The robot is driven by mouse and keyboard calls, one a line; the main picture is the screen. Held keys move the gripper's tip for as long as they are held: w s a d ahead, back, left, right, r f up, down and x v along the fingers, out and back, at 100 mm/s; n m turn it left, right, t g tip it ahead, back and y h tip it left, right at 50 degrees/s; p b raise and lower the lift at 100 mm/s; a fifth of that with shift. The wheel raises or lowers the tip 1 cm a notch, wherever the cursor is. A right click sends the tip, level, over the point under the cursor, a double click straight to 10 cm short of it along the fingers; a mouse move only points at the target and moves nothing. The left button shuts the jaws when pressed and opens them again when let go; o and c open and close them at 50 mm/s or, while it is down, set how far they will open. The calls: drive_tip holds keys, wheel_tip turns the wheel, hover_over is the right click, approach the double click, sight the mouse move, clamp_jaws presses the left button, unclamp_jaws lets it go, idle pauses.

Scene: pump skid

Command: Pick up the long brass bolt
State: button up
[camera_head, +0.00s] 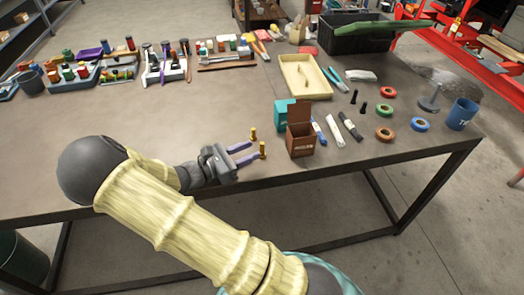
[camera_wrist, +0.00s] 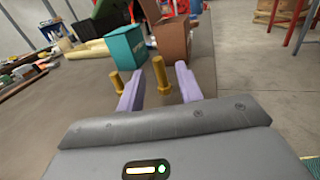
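Two brass bolts stand upright on the table near its front edge. The longer-looking bolt (camera_head: 262,149) is nearer the edge; in the wrist view this bolt (camera_wrist: 160,75) stands between my finger ends, with a gap visible on each side. The shorter-looking bolt (camera_head: 253,134) stands just behind it; in the wrist view this second bolt (camera_wrist: 116,80) is outside my left finger, close to it. My gripper (camera_head: 253,150) is open, its purple fingers reaching low over the table toward the bolts. The open fingers also show in the wrist view (camera_wrist: 159,71).
A brown open box (camera_head: 300,142) and a teal box (camera_head: 281,113) stand right of the bolts, just past my fingertips. A cream tray (camera_head: 285,77) lies behind. Tape rolls and a blue cup (camera_head: 461,114) are farther right. Left-middle tabletop is clear.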

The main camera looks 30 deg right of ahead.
sight(262, 143)
drive_tip(key=d, duration=0.5)
drive_tip(key=shift+w+d+r, duration=0.1)
drive_tip(key=shift+w+r, duration=0.1)
drive_tip(key=shift+r, duration=0.05)
drive_tip(key=shift+c, duration=0.3)
clamp_jaws()
